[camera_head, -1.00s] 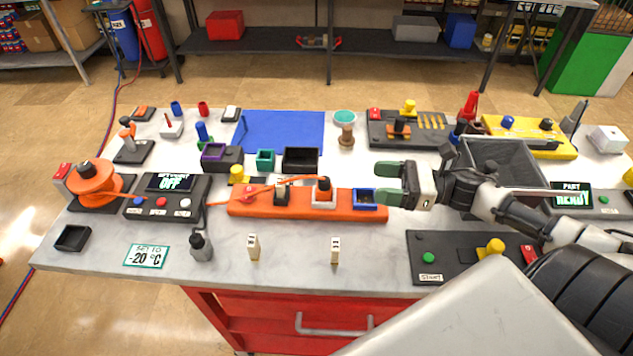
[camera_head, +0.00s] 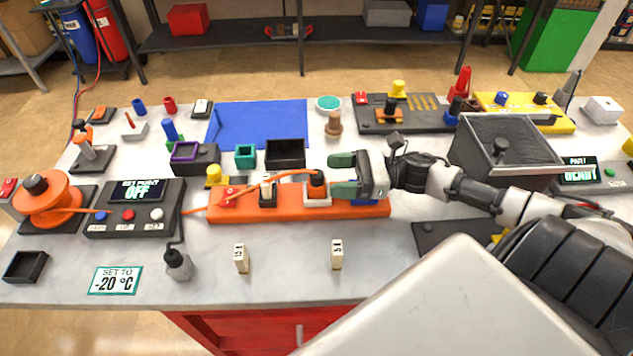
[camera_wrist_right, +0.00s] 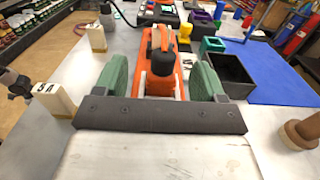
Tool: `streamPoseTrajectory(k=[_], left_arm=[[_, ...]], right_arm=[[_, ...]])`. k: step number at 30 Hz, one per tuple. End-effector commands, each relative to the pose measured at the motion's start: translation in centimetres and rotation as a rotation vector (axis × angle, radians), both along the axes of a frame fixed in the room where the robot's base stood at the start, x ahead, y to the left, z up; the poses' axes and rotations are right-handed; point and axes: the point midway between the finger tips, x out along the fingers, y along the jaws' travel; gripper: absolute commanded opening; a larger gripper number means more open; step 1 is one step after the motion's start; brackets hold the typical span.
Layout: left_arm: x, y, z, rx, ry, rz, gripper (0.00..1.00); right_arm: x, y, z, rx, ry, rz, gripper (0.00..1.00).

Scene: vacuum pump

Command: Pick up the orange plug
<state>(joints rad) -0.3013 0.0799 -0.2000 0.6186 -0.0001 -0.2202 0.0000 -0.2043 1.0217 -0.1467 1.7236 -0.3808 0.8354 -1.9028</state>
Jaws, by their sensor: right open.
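The orange plug (camera_head: 317,188), with a black cap and an orange cable, stands upright at the right part of the orange power strip (camera_head: 240,211). In the right wrist view the plug (camera_wrist_right: 161,84) shows centred between the two green fingers. My right gripper (camera_head: 335,174) is open, coming from the right, its fingertips level with the plug's right side. I see gaps on both sides of the plug in the right wrist view (camera_wrist_right: 162,84), so neither finger seems to touch it. My left gripper is out of view.
A blue socket box (camera_head: 365,200) sits under my right gripper, partly hidden. Black (camera_head: 286,153) and teal (camera_head: 245,157) open boxes stand behind the strip. Two cream labelled blocks (camera_head: 241,258) (camera_head: 336,254) stand in front. A cable reel (camera_head: 48,205) is at the left.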

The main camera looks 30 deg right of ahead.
Motion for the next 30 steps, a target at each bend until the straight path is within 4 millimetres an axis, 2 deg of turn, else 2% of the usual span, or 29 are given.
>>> streamPoseTrajectory(k=[8, 13, 18, 26, 30], left_arm=[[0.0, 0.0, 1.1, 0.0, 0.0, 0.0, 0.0], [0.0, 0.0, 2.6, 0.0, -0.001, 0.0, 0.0], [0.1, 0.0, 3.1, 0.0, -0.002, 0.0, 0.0], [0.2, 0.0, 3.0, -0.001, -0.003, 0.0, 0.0], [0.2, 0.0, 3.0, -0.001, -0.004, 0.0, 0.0]], right_arm=[[1.2, 1.7, 0.5, 0.001, -0.002, 0.001, 0.7], [2.6, 3.5, 0.9, 0.002, -0.002, 0.001, 0.7], [3.5, 5.0, 0.5, 0.001, -0.001, 0.0, 0.7], [3.6, 5.2, 0.3, 0.0, 0.0, 0.0, 0.7], [3.5, 5.2, 0.3, 0.0, 0.0, 0.0, 0.49]])
